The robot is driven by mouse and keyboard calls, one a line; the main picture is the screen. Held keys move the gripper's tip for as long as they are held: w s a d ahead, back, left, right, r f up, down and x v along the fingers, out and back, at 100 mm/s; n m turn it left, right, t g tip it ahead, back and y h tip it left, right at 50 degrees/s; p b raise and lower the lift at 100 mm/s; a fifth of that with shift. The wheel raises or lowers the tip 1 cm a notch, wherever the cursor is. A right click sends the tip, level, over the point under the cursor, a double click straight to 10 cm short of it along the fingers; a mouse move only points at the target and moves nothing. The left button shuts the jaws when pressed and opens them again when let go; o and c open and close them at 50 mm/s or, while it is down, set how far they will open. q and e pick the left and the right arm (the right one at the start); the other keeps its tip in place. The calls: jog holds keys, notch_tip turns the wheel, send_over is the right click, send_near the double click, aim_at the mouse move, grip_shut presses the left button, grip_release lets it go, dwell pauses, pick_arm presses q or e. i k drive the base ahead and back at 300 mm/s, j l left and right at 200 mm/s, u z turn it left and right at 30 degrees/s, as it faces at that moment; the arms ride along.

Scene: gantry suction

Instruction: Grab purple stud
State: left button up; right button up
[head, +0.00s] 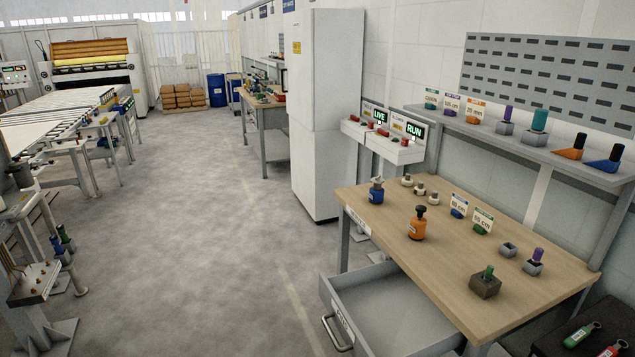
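A purple stud (537,254) stands upright in a small grey block (532,267) near the right edge of the wooden table (440,245). Another purple stud (507,113) stands in a grey block (505,128) on the shelf above the table. Neither of my grippers shows in the head view.
A green stud in a dark block (485,287), an empty-looking grey block (508,249), an orange bottle (417,224) and a blue bottle (376,191) stand on the table. An open drawer (385,310) juts out in front. The shelf (520,143) overhangs the back. Grey floor (220,230) is clear.

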aim_at(537, 257)
jog(key=z, duration=1.35)
jog(key=i+l, duration=0.1)
jog(key=i, duration=0.15)
jog(key=i+l+u, duration=0.35)
jog(key=i+u, duration=0.15)
jog(key=i+l+u, duration=0.55)
jog(key=u, duration=0.25)
